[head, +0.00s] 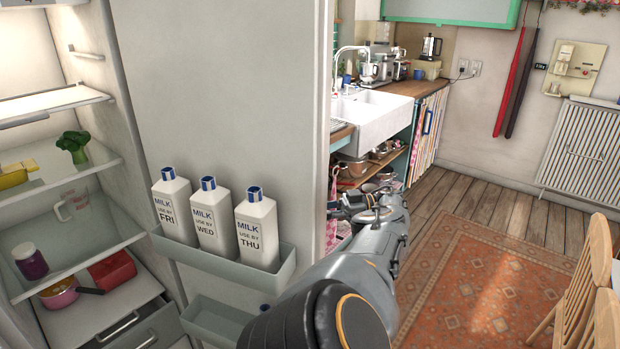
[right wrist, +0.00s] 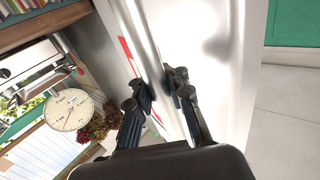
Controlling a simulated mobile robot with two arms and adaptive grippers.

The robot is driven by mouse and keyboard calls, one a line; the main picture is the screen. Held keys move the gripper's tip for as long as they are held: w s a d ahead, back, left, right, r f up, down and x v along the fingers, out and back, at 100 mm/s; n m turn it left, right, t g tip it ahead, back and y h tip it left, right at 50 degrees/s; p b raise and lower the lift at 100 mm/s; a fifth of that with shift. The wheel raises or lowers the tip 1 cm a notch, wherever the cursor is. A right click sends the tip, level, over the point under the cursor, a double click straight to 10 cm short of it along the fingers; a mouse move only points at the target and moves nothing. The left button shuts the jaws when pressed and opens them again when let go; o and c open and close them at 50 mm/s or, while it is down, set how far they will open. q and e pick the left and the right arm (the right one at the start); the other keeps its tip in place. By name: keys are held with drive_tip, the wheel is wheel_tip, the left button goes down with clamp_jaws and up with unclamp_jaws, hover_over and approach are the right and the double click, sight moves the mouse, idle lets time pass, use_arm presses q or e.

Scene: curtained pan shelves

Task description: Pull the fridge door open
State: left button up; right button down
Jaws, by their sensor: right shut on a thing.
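The fridge door (head: 235,85) stands wide open in the head view, its inner side facing me. The lit fridge interior (head: 105,150) shows at the left. My right arm reaches past the door's free edge, and my right gripper (right wrist: 164,86) is shut on the silver door handle (right wrist: 140,32) in the right wrist view. The door's outer face (right wrist: 222,60) is beside it. In the head view the door edge partly hides the fingers. My left gripper is not in view.
Several milk bottles (head: 257,228) stand in the door rack (head: 180,258). Food and a small pan (head: 58,294) sit on the fridge shelves. A sink counter (head: 375,118) is behind the door. Chairs (head: 585,285) stand at the right, with open rug (head: 480,270) between.

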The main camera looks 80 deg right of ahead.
drive_tip(key=shift+s+f, duration=0.15)
drive_tip(key=shift+s, duration=0.1)
drive_tip(key=c, duration=1.5)
unclamp_jaws()
drive_tip(key=shift+s, duration=0.1)
drive_tip(key=o, duration=0.3)
drive_tip(key=shift+s, duration=0.35)
wheel_tip(320, 180, up, 10)
drive_tip(key=shift+s, duration=0.1)
